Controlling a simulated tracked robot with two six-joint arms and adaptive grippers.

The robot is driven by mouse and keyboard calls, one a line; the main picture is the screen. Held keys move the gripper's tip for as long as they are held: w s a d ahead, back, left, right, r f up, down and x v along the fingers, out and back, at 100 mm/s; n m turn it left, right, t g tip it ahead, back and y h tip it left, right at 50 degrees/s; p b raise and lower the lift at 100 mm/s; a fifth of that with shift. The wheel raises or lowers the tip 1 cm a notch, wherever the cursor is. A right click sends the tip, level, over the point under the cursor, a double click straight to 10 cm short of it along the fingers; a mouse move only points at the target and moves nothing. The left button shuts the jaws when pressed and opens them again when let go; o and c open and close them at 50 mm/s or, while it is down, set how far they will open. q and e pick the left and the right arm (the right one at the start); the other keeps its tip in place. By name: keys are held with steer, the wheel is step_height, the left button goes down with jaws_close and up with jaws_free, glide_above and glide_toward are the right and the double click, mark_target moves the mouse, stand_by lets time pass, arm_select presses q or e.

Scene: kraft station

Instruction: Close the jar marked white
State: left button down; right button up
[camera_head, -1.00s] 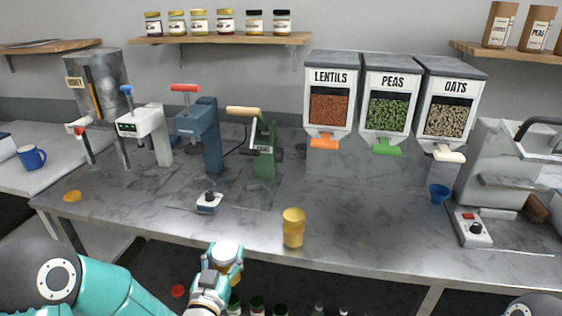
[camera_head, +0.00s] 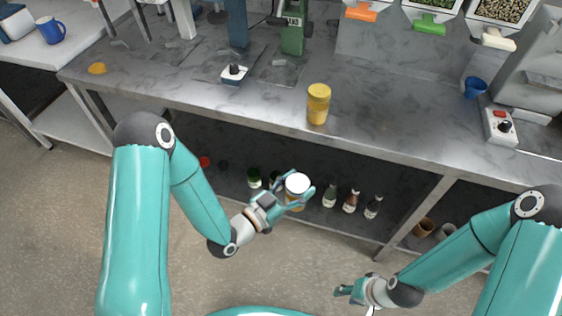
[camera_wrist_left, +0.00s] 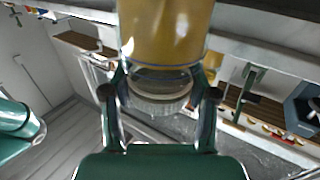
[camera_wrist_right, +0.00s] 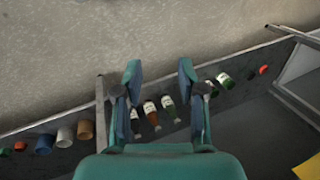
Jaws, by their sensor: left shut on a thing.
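A jar with amber contents and a white top (camera_head: 297,183) is held by my left gripper (camera_head: 290,196), in front of the bench's front edge. In the left wrist view the jar (camera_wrist_left: 165,32) fills the top, and a pale ribbed cap-like part (camera_wrist_left: 160,105) shows between the fingers. I cannot tell how tightly that top sits, and no marking is readable. A second jar, yellow-lidded (camera_head: 318,100), stands upright on the bench near its front edge. My right gripper (camera_wrist_right: 160,75) is open and empty, low at the lower right in the head view (camera_head: 350,293).
The steel bench (camera_head: 230,105) has free room around the yellow-lidded jar. A small white device (camera_head: 234,74), a yellow disc (camera_head: 97,68), a blue cup (camera_head: 474,87) and a switch box (camera_head: 501,124) stand on it. Several bottles (camera_head: 350,200) are on the shelf below.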

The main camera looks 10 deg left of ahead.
arm_select(q)
steer(key=shift+s+d+f+m+g+h, duration=0.3)
steer(key=shift+d+f, duration=0.1)
steer(key=shift+d, duration=0.1)
steer(key=shift+s+d+f+m+g+h, duration=0.15)
steer(key=shift+d+f+m+g+h, duration=0.05)
steer(key=shift+d+f+h, duration=0.2)
